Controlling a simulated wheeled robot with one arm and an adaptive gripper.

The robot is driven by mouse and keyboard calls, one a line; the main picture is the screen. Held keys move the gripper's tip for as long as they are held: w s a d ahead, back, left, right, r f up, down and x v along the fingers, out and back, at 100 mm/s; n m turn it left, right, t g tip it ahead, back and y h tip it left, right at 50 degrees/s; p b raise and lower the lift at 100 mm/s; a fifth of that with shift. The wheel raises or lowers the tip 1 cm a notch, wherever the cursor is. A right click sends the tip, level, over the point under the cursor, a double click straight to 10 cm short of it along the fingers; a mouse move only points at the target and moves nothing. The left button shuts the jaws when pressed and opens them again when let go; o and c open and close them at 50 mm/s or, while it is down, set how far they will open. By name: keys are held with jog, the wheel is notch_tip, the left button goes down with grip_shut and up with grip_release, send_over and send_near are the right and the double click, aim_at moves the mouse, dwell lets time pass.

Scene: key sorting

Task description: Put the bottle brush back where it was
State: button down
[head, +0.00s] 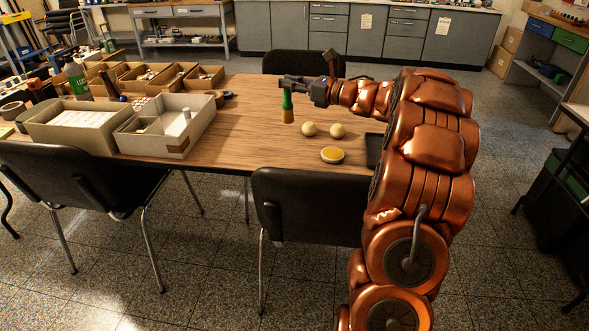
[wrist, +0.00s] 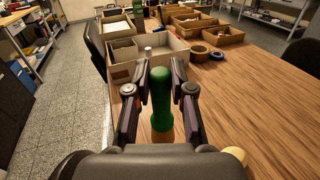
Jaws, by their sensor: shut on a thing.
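The bottle brush (head: 287,101) has a green upper part and a tan lower part. It hangs upright below my gripper (head: 288,82) over the middle of the wooden table in the head view. In the wrist view the green part of the brush (wrist: 162,101) stands between the two dark fingers. My gripper is shut on it. I cannot tell for sure whether its lower end touches the table.
Two pale balls (head: 309,129) (head: 337,130) and a round yellow-topped dish (head: 332,155) lie near the brush. Open boxes, including a divided white box (head: 203,126), stand at the table's left. Chairs (head: 305,203) stand at the front edge. Clear wood (head: 244,124) lies left of the brush.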

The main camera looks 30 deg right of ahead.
jog(key=d+f+b, duration=0.1)
jog(key=b, duration=0.2)
jog(key=d+f+h+b, duration=0.1)
jog(key=b, duration=0.3)
jog(key=shift+s, duration=0.25)
jog(key=shift+m+b, duration=0.3)
jog(key=shift+b, duration=0.05)
notch_tip(320, 180, down, 10)
jog(key=b, duration=0.1)
jog(key=shift+b, duration=0.4)
jog(key=c, duration=1)
grip_release()
jog(key=shift+p+v, duration=0.4)
jog(key=shift+v, duration=3.4)
